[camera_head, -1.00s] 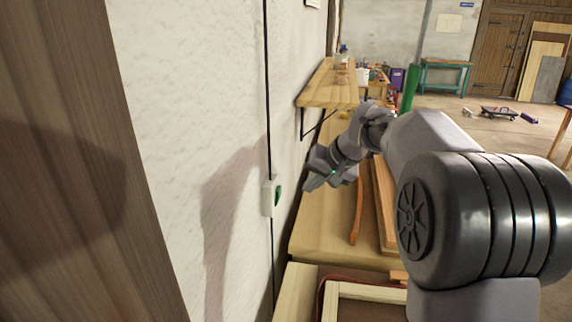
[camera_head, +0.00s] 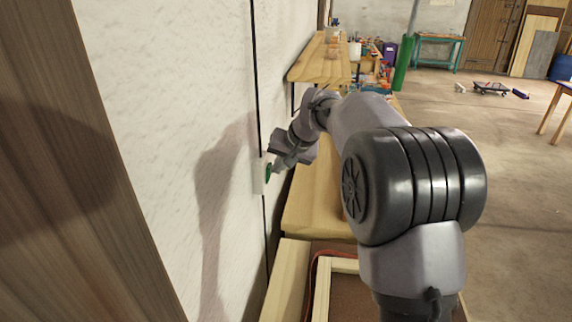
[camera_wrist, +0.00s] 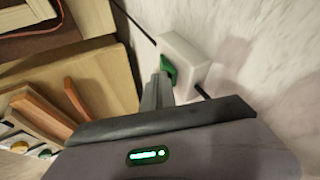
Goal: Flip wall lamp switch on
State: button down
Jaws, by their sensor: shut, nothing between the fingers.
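The wall switch (camera_head: 260,177) is a small white box on the white wall, in line with a black cable, with a green rocker (camera_head: 268,173) facing the room. In the wrist view the white box (camera_wrist: 186,60) and its green rocker (camera_wrist: 169,70) show at upper centre. My gripper (camera_head: 276,165) is shut and empty, its fingertips at the rocker. In the wrist view its fingers (camera_wrist: 160,84) point up to the rocker's lower edge and appear to touch it or nearly so. The lamp is not in view.
A frame-like wooden piece (camera_head: 318,290) lies in front. In the wrist view, bent orange-brown laths (camera_wrist: 44,108) lie on the bench. Open floor is at right.

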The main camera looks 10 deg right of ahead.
jog(key=shift+a+r+p, duration=0.2)
jog(key=shift+r+p, duration=0.6)
jog(key=shift+r, duration=0.25)
